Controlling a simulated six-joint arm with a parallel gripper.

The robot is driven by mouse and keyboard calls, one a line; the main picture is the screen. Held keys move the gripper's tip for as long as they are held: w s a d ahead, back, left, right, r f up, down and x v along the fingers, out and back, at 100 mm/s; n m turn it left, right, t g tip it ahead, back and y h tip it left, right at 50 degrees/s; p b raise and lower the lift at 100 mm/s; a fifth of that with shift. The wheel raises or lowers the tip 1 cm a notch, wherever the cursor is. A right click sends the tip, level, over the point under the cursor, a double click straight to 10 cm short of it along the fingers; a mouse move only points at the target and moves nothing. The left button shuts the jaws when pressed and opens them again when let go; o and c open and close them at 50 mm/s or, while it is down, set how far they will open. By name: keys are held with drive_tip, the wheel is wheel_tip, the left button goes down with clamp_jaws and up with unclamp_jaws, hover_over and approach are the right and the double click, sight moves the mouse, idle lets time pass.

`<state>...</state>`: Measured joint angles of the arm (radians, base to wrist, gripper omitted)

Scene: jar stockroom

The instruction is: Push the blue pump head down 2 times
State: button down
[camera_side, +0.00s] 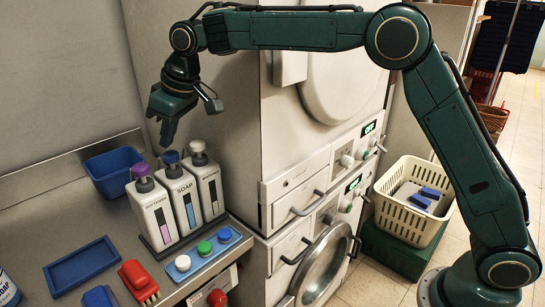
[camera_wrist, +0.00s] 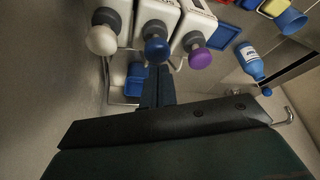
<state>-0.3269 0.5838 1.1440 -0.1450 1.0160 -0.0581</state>
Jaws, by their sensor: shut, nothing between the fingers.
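Three white dispensers stand side by side on the counter. The middle one, labelled SOAP (camera_side: 183,203), has the blue pump head (camera_side: 170,157), which stands on its neck. The blue pump head also shows in the wrist view (camera_wrist: 157,50), between a purple pump head (camera_wrist: 200,58) and a whitish one (camera_wrist: 102,39). My gripper (camera_side: 166,144) is shut and empty, pointing down with its tips just above the blue pump head. In the wrist view its shut fingers (camera_wrist: 157,72) end beside the blue head. I cannot tell whether they touch it.
A blue bin (camera_side: 113,170) is behind the dispensers at the left. In front are a board with blue, green and white knobs (camera_side: 205,249), a red brush (camera_side: 138,281) and a flat blue tray (camera_side: 81,264). White machines (camera_side: 310,130) stand close on the right.

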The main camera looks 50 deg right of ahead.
sight(170, 153)
drive_tip(key=shift+f, duration=1.55)
drive_tip(key=shift+r, duration=0.15)
idle(0.4)
drive_tip(key=shift+r, duration=1.35)
drive_tip(key=shift+f, duration=1.5)
drive_tip(key=shift+r, duration=1.5)
